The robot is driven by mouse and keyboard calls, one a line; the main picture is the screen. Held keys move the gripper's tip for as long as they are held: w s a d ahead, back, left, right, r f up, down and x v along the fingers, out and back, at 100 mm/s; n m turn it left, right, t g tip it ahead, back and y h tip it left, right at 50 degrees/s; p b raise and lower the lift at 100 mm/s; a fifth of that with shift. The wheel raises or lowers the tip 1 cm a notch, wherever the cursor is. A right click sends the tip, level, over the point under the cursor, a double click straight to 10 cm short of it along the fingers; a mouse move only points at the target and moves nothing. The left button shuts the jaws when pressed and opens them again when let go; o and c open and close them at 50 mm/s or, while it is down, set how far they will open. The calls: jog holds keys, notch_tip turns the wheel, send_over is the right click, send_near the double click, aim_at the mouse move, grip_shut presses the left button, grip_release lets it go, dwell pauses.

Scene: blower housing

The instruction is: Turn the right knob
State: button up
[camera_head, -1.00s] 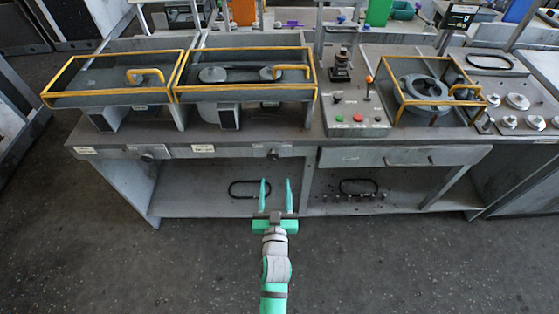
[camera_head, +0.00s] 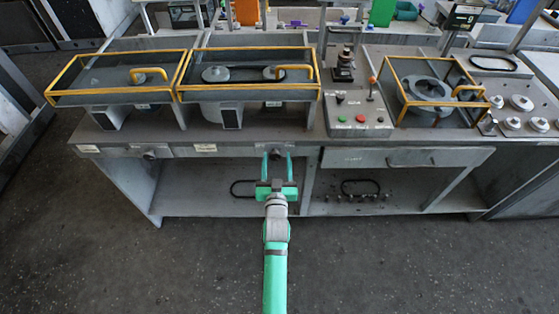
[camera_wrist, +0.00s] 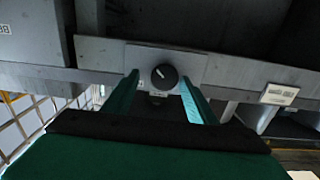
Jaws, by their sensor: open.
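The right knob (camera_wrist: 164,76) is a round, dark knob with a pale pointer line, set on a grey plate on the bench's front face. In the wrist view it sits between the two fingers of my gripper (camera_wrist: 160,88), with space on both sides. In the head view my gripper (camera_head: 276,158) is open in front of the right knob (camera_head: 275,155), its teal fingers pointing at the front panel. I cannot tell from these views how far the fingertips reach past the knob's face. The left knob (camera_head: 149,153) is on the same panel, further left.
The bench (camera_head: 235,137) carries two yellow-framed covers (camera_head: 115,97), a control box (camera_head: 358,117) with red and green buttons, and a caged round housing (camera_head: 428,88). A drawer (camera_head: 405,157) is right of the knob. The lower shelf (camera_head: 200,203) and the floor in front have free room.

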jog(key=shift+a, duration=0.5)
jog(key=c, duration=1.1)
jog(key=shift+o, duration=0.2)
jog(key=shift+d, duration=0.1)
jog(key=o, duration=0.9)
jog(key=shift+s, duration=0.1)
jog(key=shift+o, duration=0.8)
jog(key=shift+w+d+m, duration=0.15)
jog(key=shift+w+m, duration=0.05)
jog(key=shift+m, duration=0.1)
